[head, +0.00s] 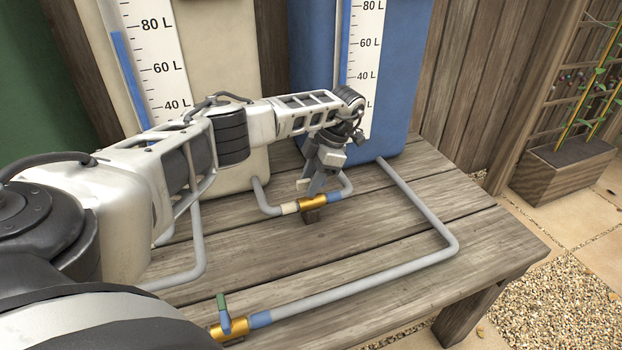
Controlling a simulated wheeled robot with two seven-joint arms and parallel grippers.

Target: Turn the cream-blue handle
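The brass valve (313,202) sits on the pipe between the cream tank (228,90) and the blue tank (405,75). A cream band marks the pipe on its left and a blue band on its right. My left gripper (314,184) points down right over this valve, its fingers at the spot where the handle sits. The cream-blue handle is mostly hidden by the fingers; a small pale piece (302,185) beside them may be part of it. I cannot tell whether the fingers are closed on it. My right gripper is not in view.
A second brass valve (229,328) with a green and blue handle (223,312) is at the front of the wooden table (330,250). Grey pipes (425,215) run across the tabletop. A green tank (40,80) is at left. A wooden planter (562,170) stands at right beyond the table.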

